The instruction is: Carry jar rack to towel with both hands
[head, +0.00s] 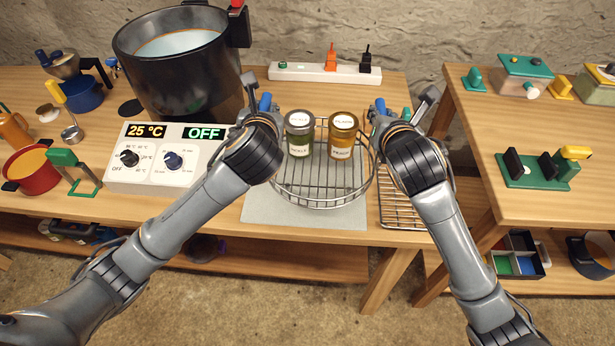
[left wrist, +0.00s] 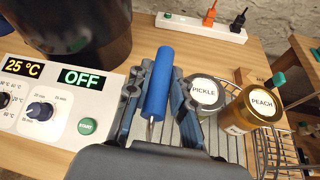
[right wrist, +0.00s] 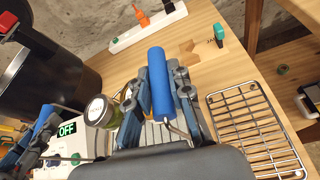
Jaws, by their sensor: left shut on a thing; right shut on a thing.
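The round wire jar rack (head: 318,195) is in the middle of the head view, over the grey towel (head: 260,208); I cannot tell whether it touches the towel. A green pickle jar (head: 299,135) and an orange peach jar (head: 342,138) stand upright in it. My left gripper (head: 264,112) is shut on the rack's left blue handle (left wrist: 158,85). My right gripper (head: 380,115) is shut on the rack's right blue handle (right wrist: 162,80). In the head view the arms partly hide both handles.
A large dark pot (head: 180,85) stands behind the control panel (head: 150,175) at the left. A power strip (head: 325,73) lies at the back. A wire cooling rack (head: 402,212) is just right of the towel. A gap separates the right table (head: 560,120).

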